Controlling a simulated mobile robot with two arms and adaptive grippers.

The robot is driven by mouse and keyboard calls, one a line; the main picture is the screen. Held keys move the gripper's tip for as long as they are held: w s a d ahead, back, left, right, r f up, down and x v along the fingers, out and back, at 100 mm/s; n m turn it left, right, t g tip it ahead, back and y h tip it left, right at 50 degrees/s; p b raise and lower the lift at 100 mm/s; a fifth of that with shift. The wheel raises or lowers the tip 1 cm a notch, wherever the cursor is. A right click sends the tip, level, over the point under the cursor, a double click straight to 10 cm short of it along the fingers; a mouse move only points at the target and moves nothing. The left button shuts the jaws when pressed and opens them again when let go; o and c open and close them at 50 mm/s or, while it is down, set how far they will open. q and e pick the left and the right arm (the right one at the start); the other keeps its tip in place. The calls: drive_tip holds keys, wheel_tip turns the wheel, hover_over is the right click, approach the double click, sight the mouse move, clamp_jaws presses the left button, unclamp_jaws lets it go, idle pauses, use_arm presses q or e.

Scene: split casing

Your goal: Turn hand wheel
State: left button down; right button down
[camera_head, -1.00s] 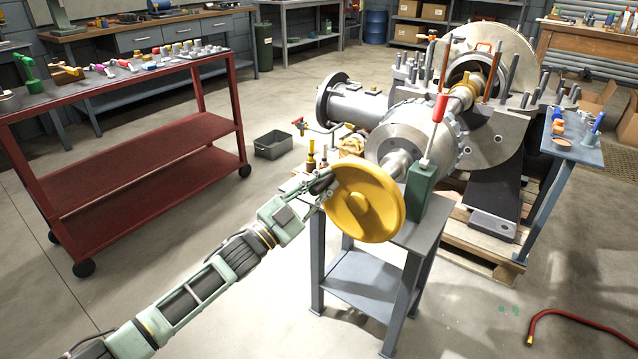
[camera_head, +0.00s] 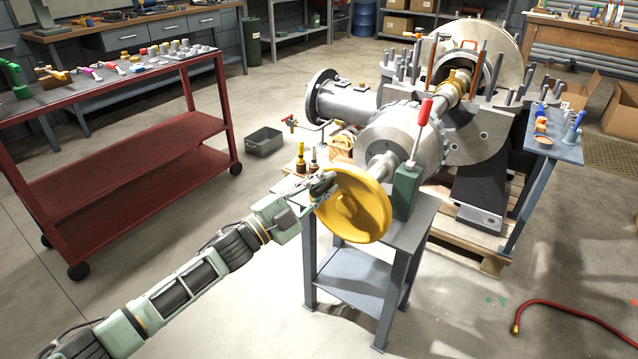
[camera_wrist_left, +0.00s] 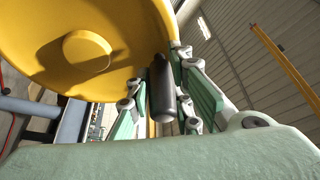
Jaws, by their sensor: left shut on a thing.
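The yellow hand wheel (camera_head: 356,207) stands upright on the shaft in front of the machine, above a small grey-blue stand. My left gripper (camera_head: 322,190) is at the wheel's upper left rim, shut on the wheel's dark handle. In the left wrist view the wheel (camera_wrist_left: 95,45) fills the upper left, and the dark cylindrical handle (camera_wrist_left: 162,90) lies between the fingers of the left gripper (camera_wrist_left: 165,92). A green block (camera_head: 406,192) with a red-topped lever (camera_head: 424,112) sits right behind the wheel. My right gripper is not in view.
A red cart (camera_head: 135,165) with tools on top stands at the left. The split casing (camera_head: 470,130) rests on a pallet (camera_head: 468,248) behind the stand (camera_head: 345,278). A red hose (camera_head: 570,312) lies on the floor at the right. Floor is free in front.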

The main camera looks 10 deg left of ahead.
use_arm(q)
drive_tip(key=shift+s+d+f, duration=0.2)
drive_tip(key=shift+s+d, duration=0.05)
drive_tip(key=shift+d, duration=0.25)
drive_tip(key=c, duration=2)
unclamp_jaws()
drive_tip(key=shift+f, duration=0.1)
drive_tip(key=shift+o, duration=1.3)
drive_tip(key=shift+a, duration=0.25)
drive_tip(key=shift+w, duration=0.1)
drive_tip(key=shift+a, duration=0.1)
drive_tip(key=v, duration=1.2)
